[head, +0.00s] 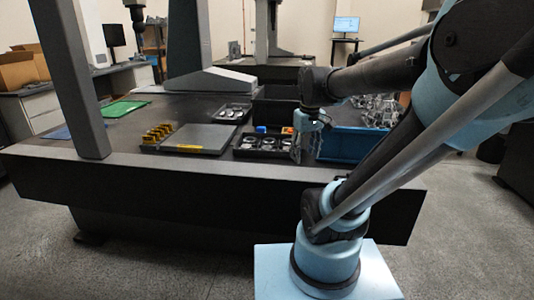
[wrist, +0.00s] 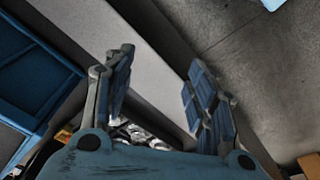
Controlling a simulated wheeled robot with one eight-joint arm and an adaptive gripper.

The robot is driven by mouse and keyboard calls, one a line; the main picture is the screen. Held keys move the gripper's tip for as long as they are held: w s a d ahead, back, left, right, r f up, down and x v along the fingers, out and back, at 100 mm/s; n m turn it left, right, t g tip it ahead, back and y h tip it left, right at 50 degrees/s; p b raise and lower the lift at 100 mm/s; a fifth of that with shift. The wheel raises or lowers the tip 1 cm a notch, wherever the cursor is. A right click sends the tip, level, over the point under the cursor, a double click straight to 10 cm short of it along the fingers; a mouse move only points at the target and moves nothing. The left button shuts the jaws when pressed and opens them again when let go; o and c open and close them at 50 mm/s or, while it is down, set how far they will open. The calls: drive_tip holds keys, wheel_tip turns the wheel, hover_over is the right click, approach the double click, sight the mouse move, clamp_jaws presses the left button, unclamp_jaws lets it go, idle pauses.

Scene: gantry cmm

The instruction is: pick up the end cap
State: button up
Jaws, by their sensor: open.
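My gripper (head: 308,152) hangs at the front right of the dark table, by the right end of a black tray (head: 235,153) of round silvery parts (head: 265,142). In the wrist view my gripper (wrist: 158,75) is open, its two blue-padded fingers apart with nothing between the tips. Some shiny metal parts (wrist: 130,130) show low in that view, partly hidden by the gripper body. I cannot tell which part is the end cap; the parts are small and my arm may hide some.
A blue bin (head: 343,146) stands right of my gripper, with metal parts behind it. A grey plate (head: 203,138) and yellow blocks (head: 158,133) lie left of the tray. Another parts tray (head: 233,113) lies behind. A grey gantry post (head: 75,80) rises at left.

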drive_tip(key=w+a+r+n, duration=0.2)
drive_tip(key=w+r, duration=0.1)
drive_tip(key=w, duration=0.3)
drive_tip(key=w+a+r+n, duration=0.2)
drive_tip(key=w+r+n, duration=0.1)
drive_tip(key=w, duration=0.4)
drive_tip(key=n+g, duration=0.2)
drive_tip(key=n, duration=0.3)
hover_over(268, 147)
drive_tip(key=f, duration=1)
drive_tip(key=shift+a+f, duration=0.1)
drive_tip(key=shift+a, duration=0.1)
drive_tip(key=shift+s+d+f, duration=0.1)
drive_tip(key=shift+d+f, duration=0.05)
drive_tip(key=shift+f, duration=3.05)
drive_tip(key=shift+c, duration=0.3)
drive_tip(key=c, duration=0.9)
